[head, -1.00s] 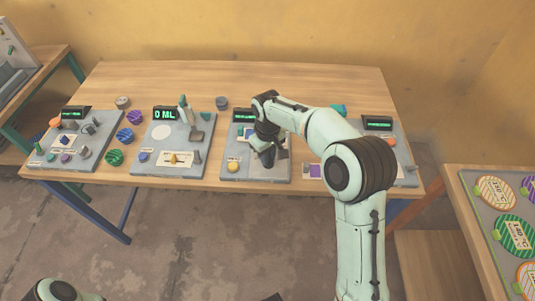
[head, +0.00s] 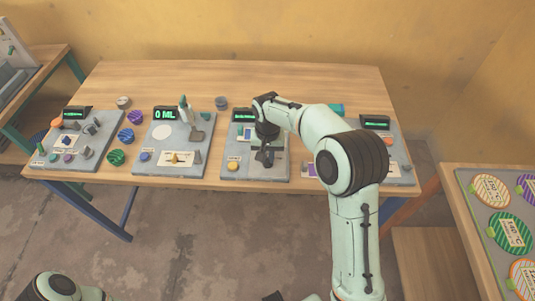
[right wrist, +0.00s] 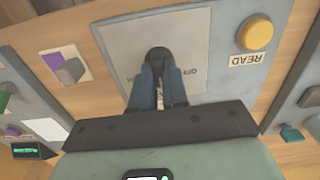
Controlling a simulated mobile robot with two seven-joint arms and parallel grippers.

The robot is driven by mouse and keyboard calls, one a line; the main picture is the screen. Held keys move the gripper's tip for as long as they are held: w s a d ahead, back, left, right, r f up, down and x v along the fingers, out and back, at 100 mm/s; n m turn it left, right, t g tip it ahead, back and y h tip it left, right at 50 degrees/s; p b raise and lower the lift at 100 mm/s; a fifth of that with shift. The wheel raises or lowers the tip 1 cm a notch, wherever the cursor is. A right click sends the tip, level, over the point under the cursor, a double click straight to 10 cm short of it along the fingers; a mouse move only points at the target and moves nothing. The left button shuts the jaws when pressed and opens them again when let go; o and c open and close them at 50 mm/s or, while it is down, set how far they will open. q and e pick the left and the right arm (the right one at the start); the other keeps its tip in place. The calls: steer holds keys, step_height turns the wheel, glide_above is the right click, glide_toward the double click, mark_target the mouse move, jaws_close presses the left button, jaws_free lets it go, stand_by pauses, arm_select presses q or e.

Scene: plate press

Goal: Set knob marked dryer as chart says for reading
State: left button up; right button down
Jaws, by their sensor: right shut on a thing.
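My right gripper (head: 265,160) is over the third grey panel (head: 238,178). In the right wrist view its fingers (right wrist: 160,78) are shut on a small dark knob (right wrist: 158,54), which stands on a pale plate (right wrist: 118,40). Lettering on the plate is partly hidden by the fingers. The panel's green display (head: 244,115) is too small to read. I cannot make out a dryer mark or the chart.
Two other panels (head: 205,150) (head: 85,115) stand to the left, one with a display reading 0 ML (head: 168,114). Another panel (head: 385,125) is partly behind my right arm. Striped round plates (head: 513,232) lie on a board on the right table.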

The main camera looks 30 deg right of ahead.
stand_by(0.5)
steer(key=c, duration=1.1)
jaws_free()
steer(key=shift+c, duration=0.2)
arm_select(q)
steer(key=shift+w+r+p, duration=0.4)
steer(key=shift+r+p, duration=0.05)
steer(key=shift+r, duration=0.15)
steer(key=shift+w+r+p, duration=0.35)
steer(key=shift+r+p, duration=0.1)
steer(key=shift+r, duration=0.1)
arm_select(e)
step_height(320, 180, up, 13)
steer(key=shift+r, duration=0.2)
